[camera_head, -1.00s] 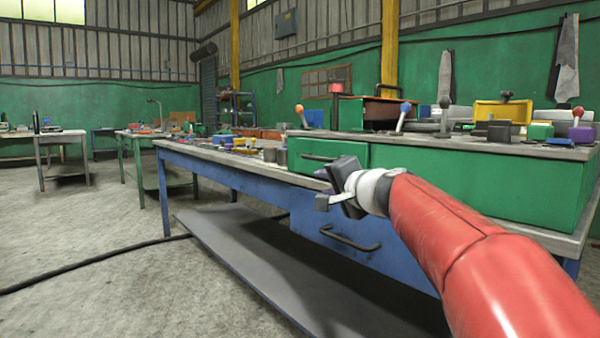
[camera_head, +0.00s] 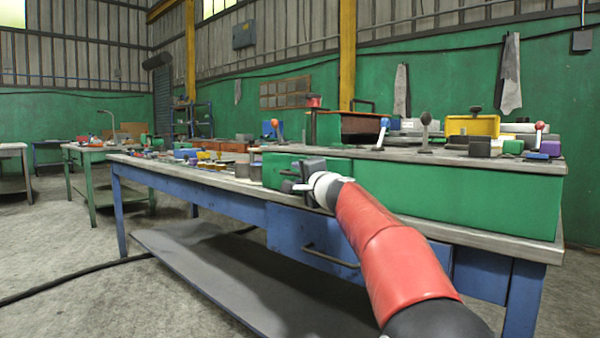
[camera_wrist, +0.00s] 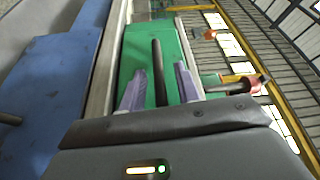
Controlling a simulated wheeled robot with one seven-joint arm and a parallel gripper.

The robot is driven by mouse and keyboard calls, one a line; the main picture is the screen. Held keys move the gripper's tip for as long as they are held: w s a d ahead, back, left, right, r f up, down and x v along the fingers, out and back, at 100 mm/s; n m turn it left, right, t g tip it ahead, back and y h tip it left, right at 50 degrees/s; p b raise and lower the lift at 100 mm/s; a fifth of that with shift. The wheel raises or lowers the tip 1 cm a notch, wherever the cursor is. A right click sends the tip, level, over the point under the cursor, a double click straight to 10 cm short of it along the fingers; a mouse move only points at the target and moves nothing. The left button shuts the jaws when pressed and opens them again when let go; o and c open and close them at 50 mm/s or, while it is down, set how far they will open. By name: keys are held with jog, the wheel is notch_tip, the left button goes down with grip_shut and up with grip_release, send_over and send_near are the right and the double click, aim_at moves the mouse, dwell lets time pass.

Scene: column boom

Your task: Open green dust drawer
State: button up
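The green dust drawer (camera_head: 275,163) is in the green unit on top of the workbench, at its left end. It looks closed in the head view, where my gripper (camera_head: 300,182) covers much of its front and its handle. In the wrist view the green front (camera_wrist: 136,57) shows with its dark bar handle (camera_wrist: 158,70). The two purple fingers of my gripper (camera_wrist: 160,82) are apart, one on each side of the handle. The handle lies between them in the picture; I cannot tell whether either finger touches it.
The blue workbench (camera_head: 190,184) has a blue drawer (camera_head: 290,236) with a dark handle below. Small items and cups stand on the bench left of the green unit. Levers and boxes, including a yellow box (camera_head: 470,126), stand on top. The floor at left is open, with a cable (camera_head: 60,283).

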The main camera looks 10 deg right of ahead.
grip_shut()
dwell(0.3)
jog(key=shift+s+a+f+b, duration=0.1)
jog(key=shift+s+a+b, duration=0.15)
jog(key=shift+a+b, duration=0.15)
jog(key=s+a+b, duration=0.2)
jog(key=s+a, duration=0.8)
jog(key=a, duration=0.3)
jog(key=shift+a+b, duration=0.25)
jog(key=shift+b, duration=0.1)
